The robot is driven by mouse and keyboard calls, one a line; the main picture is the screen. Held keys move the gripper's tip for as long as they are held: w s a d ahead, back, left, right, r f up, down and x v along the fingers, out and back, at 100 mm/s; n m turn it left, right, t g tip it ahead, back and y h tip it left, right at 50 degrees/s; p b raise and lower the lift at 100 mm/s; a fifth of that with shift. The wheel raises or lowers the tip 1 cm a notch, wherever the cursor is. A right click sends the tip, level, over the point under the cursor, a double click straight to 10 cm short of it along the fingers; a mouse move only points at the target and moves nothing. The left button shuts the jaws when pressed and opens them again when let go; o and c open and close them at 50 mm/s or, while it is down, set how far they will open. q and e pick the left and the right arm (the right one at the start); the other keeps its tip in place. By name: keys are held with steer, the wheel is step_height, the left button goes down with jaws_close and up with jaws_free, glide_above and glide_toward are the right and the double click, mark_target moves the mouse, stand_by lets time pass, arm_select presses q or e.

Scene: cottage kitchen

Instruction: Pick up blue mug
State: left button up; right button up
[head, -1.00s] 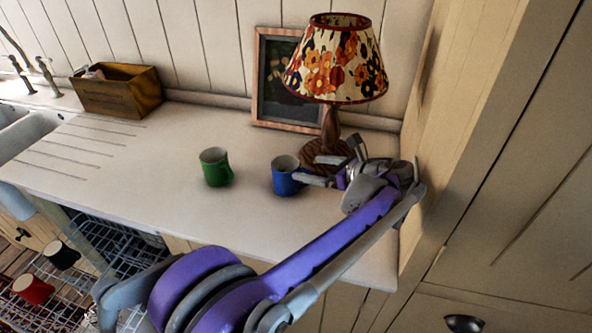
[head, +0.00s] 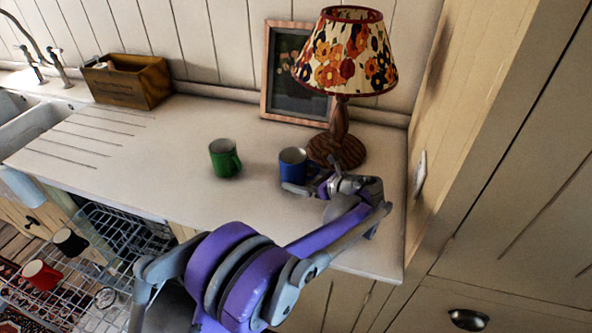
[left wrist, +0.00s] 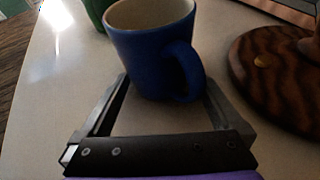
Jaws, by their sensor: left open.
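The blue mug (head: 293,163) stands upright on the countertop, just left of the lamp base. In the left wrist view the blue mug (left wrist: 158,52) is at the top centre, its handle toward the camera and to the right. My left gripper (head: 312,182) is open and low over the counter, at the near right side of the mug. In the left wrist view its fingers (left wrist: 160,95) are spread to either side of the mug's lower part. I cannot tell whether they touch it. My right gripper is not in view.
The green mug (head: 225,158) stands left of the blue one. The lamp (head: 340,140) is close on the right, with a framed picture (head: 290,105) behind. A wooden box (head: 128,82) is at the back left. An open dishwasher rack (head: 105,265) holds mugs below.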

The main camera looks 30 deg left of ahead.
mark_target(300, 153)
arm_select(q)
steer(key=shift+w+a+f, duration=0.1)
steer(key=shift+a+f, duration=0.1)
steer(key=shift+a, duration=0.35)
steer(key=shift+d, duration=0.1)
steer(key=c, duration=1.3)
steer(key=shift+r, duration=0.15)
steer(key=shift+c, duration=0.2)
step_height(300, 153, up, 10)
steer(key=f, duration=0.1)
steer(key=s+d+r+p, duration=0.1)
steer(key=s+d+r, duration=0.2)
steer(key=s, duration=0.3)
steer(key=s+d+r+p, duration=0.2)
steer(key=s+d, duration=0.3)
steer(key=s, duration=0.2)
steer(key=shift+s+d+r, duration=0.25)
steer(key=shift+d+r, duration=0.05)
steer(key=shift+r, duration=0.1)
